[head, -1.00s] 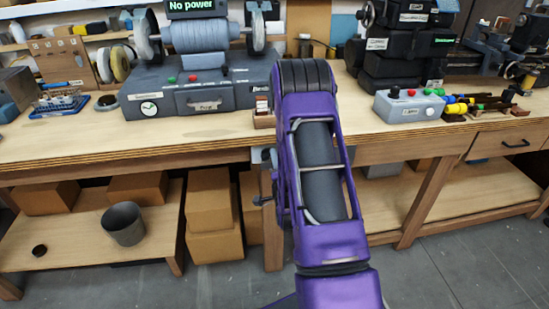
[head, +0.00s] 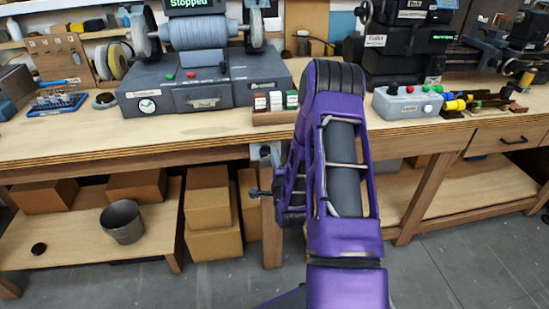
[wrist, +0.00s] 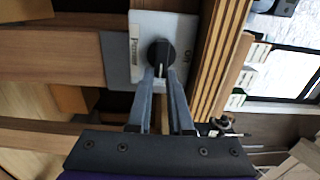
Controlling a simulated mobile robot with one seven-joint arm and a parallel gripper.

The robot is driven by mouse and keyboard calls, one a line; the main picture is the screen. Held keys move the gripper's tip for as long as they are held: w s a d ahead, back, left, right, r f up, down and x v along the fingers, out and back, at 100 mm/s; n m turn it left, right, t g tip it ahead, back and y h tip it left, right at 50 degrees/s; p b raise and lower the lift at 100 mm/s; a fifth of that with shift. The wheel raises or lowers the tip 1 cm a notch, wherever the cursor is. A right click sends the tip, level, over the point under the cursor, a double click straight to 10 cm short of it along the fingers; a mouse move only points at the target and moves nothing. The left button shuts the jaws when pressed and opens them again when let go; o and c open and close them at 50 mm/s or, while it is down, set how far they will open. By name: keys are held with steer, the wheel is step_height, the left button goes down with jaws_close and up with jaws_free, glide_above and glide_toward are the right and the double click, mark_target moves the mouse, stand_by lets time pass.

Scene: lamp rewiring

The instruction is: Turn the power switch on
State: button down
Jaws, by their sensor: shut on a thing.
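In the wrist view the power switch is a round black knob (wrist: 161,54) with a pale pointer line, on a light grey plate (wrist: 165,22) fixed to the wooden bench frame. My gripper (wrist: 161,74) is shut on the black knob, with one grey finger on each side of its lower part. The pointer line lies between the fingertips. In the head view my purple arm reaches to the bench front and the fingers do not show clearly. A display (head: 198,3) above the winding machine reads "Stopped" in green.
The wooden bench top (head: 60,138) runs across the scene. The grey winding machine (head: 200,93) stands on it at left, and a grey control box (head: 407,104) at right.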

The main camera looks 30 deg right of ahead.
steer(key=c, duration=0.8)
jaws_free()
steer(key=shift+s, duration=0.1)
steer(key=shift+p+v, duration=1.05)
steer(key=shift+v, duration=7.55)
steer(key=shift+r, duration=0.1)
